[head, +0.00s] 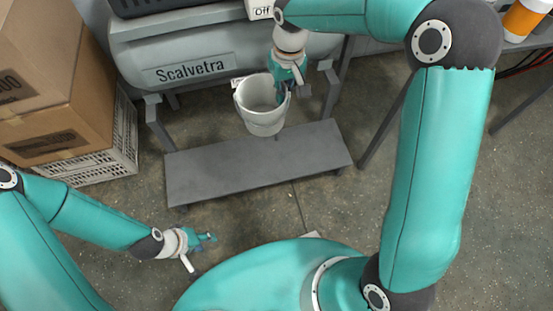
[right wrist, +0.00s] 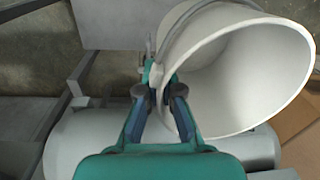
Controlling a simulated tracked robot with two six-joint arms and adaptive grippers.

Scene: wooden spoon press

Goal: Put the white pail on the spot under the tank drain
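The white pail (head: 259,119) is upright in front of the grey tank (head: 133,48) labelled Scalvetra, at the back edge of a low grey platform (head: 235,175). Whether its base touches a surface is unclear. My right gripper (head: 289,88) is at the pail's right rim. In the right wrist view the fingers (right wrist: 158,80) close together at the rim and wire handle of the pail (right wrist: 250,75); the exact contact is partly hidden. My left gripper (head: 210,238) is low over the floor, away from the pail; its finger opening is unclear. The drain and the spot are not clearly visible.
Cardboard boxes (head: 68,125) on a white crate (head: 124,137) stand at the left. Grey stand legs (head: 160,124) flank the platform. A white box marked Off (head: 261,10) is above the tank.

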